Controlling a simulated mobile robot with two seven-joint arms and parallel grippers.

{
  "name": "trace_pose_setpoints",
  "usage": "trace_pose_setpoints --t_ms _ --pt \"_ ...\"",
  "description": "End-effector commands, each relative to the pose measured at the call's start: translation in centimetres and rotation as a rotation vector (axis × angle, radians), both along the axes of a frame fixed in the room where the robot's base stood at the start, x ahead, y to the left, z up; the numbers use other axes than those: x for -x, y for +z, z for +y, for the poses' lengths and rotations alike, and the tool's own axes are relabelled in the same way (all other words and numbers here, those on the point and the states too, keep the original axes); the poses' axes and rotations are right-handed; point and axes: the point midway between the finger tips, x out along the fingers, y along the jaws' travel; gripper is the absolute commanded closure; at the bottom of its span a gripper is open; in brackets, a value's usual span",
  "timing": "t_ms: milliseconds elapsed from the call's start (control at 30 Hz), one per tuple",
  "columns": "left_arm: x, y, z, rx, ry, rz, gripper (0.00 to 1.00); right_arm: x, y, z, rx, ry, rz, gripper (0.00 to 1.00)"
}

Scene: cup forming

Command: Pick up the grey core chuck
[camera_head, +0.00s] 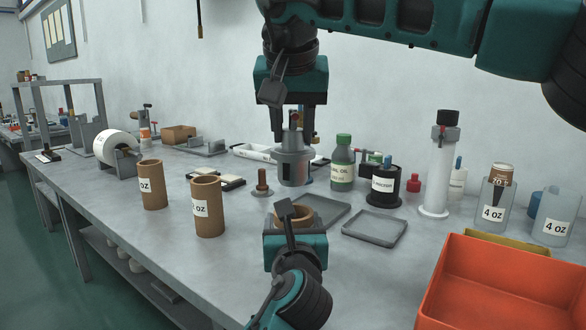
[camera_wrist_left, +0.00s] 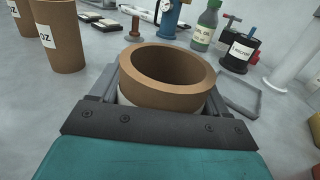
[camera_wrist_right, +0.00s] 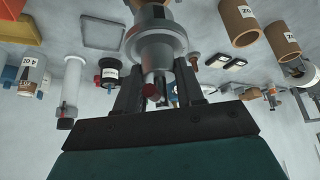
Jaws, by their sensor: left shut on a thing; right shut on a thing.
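The grey core chuck (camera_head: 292,168) is a stepped metal cylinder, upright, held above the table in the head view. My right gripper (camera_head: 292,122) comes down from above and is shut on its narrower upper part. In the right wrist view the chuck (camera_wrist_right: 155,42) sits between the fingers (camera_wrist_right: 153,85), with a red-tipped part showing near its base. My left gripper (camera_head: 295,228) is below, shut on a brown cardboard tube (camera_head: 305,212). In the left wrist view the tube's open rim (camera_wrist_left: 168,72) faces up between the fingers; its lower part is hidden.
Two brown tubes labelled 4 OZ (camera_head: 207,208) stand to the left. A brown peg on a round base (camera_head: 262,184), a green bottle (camera_head: 342,165), a grey tray (camera_head: 375,228) and a white cylinder (camera_head: 437,170) stand around. An orange bin (camera_head: 500,262) fills the front right.

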Motion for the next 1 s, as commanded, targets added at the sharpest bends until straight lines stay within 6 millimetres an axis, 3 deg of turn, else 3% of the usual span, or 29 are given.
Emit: trace_pose_setpoints --t_ms 33,133,400,967,1000 --pt "0.0 -0.1 0.0 -0.001 0.0 0.002 0.58 0.0 1.6 0.1 -0.004 -0.002 -0.004 1.0" --pt "0.0 -0.1 0.0 -0.001 0.0 0.002 0.58 0.1 3.8 0.1 -0.003 -0.002 -0.002 1.0" --pt "0.0 -0.1 0.0 -0.001 0.001 0.002 0.58 0.0 7.2 0.1 -0.001 0.0 -0.002 1.0" --pt "0.0 -0.1 0.0 -0.001 0.001 0.003 0.58 0.1 8.4 0.0 0.0 0.001 0.0 1.0" --pt "0.0 -0.1 0.0 -0.001 0.001 0.003 0.24 0.0 8.4 0.0 0.0 0.001 0.0 1.0"
